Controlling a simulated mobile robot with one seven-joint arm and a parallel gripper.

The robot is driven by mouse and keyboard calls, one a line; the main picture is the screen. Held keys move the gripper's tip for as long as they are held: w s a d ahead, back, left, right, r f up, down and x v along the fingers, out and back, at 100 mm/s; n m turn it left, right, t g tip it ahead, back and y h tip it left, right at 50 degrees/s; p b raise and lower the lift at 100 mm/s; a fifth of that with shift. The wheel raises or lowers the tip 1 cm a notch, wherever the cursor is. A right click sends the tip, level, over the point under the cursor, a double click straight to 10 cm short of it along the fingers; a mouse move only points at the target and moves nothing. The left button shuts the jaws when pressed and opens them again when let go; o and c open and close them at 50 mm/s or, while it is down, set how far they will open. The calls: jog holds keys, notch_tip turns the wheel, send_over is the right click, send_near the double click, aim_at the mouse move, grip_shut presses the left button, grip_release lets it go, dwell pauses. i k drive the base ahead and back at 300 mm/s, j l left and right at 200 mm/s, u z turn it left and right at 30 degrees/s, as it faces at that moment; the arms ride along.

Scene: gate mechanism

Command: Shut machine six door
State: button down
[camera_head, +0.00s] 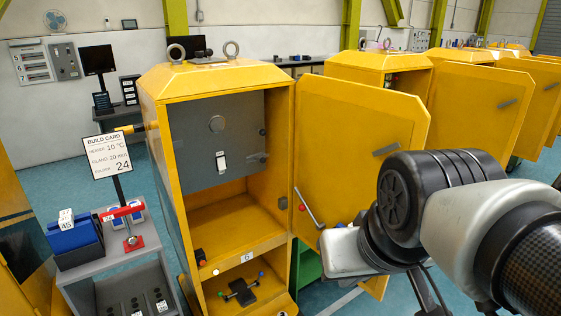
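The machine with the small label "6" (248,257) is a yellow cabinet (168,160) in the middle of the view. Its yellow door (350,130) stands wide open, swung out to the right from the cabinet's right edge. The door has a grey handle (386,149) near its free edge and a rod with a red knob (302,208) low on its inner face. My gripper (345,252) seems to be the pale end of my arm, in front of the door's lower part. Its fingertips cannot be made out, nor whether it touches the door.
Inside the cabinet are a grey panel (208,135) with a white switch and a lower shelf with a dark fixture (240,291). A grey stand (120,262) with a blue bin and a build-card sign is at left. More yellow machines with open doors (480,110) stand behind at right.

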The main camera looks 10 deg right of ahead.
aim_at(339, 124)
jog(key=u, duration=0.45)
jog(key=k+u, duration=0.15)
jog(key=u, duration=0.75)
jog(key=l, duration=0.95)
jog(key=k+l, duration=0.15)
jog(key=l, duration=1.75)
jog(key=k+l+u, duration=0.1)
jog(key=l, duration=0.85)
jog(key=k+l+u, duration=0.1)
jog(key=l, duration=0.1)
